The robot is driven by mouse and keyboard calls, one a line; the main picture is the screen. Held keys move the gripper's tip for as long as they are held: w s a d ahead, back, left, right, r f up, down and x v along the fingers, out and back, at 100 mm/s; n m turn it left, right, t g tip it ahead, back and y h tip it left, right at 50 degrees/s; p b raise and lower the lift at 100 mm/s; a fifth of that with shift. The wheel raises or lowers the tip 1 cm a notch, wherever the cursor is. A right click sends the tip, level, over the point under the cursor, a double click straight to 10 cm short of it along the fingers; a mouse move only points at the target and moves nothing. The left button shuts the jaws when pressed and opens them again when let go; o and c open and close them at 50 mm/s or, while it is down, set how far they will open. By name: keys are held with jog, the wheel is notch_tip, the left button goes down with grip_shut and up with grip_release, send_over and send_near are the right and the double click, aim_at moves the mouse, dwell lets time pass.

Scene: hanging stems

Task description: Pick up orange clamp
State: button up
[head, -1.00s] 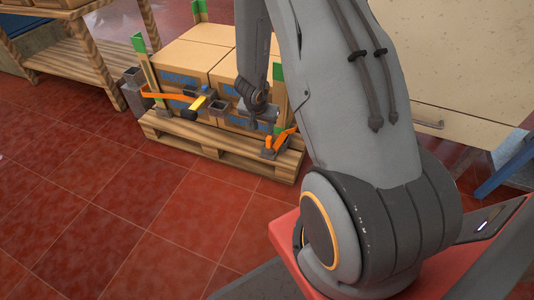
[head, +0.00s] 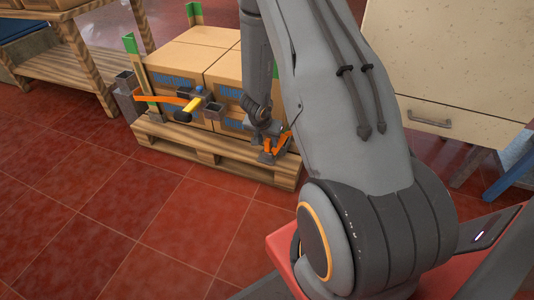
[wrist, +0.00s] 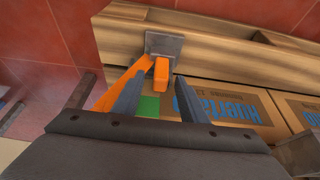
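The orange clamp (head: 277,147) is at the front right corner of the pallet in the head view. In the wrist view its orange handle (wrist: 161,68) stands out from a grey metal body (wrist: 165,45), with an orange strap (wrist: 115,88) running off to the left. My gripper (wrist: 160,78) is open, one finger on each side of the handle's near end. I cannot tell whether the fingers touch it. In the head view my gripper (head: 270,131) partly covers the clamp.
Cardboard boxes (head: 175,63) stand on the wooden pallet (head: 215,150). Red tiled floor (head: 110,210) is clear in front.

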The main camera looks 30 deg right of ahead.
jog(key=shift+f, duration=0.15)
grip_shut()
dwell(0.4)
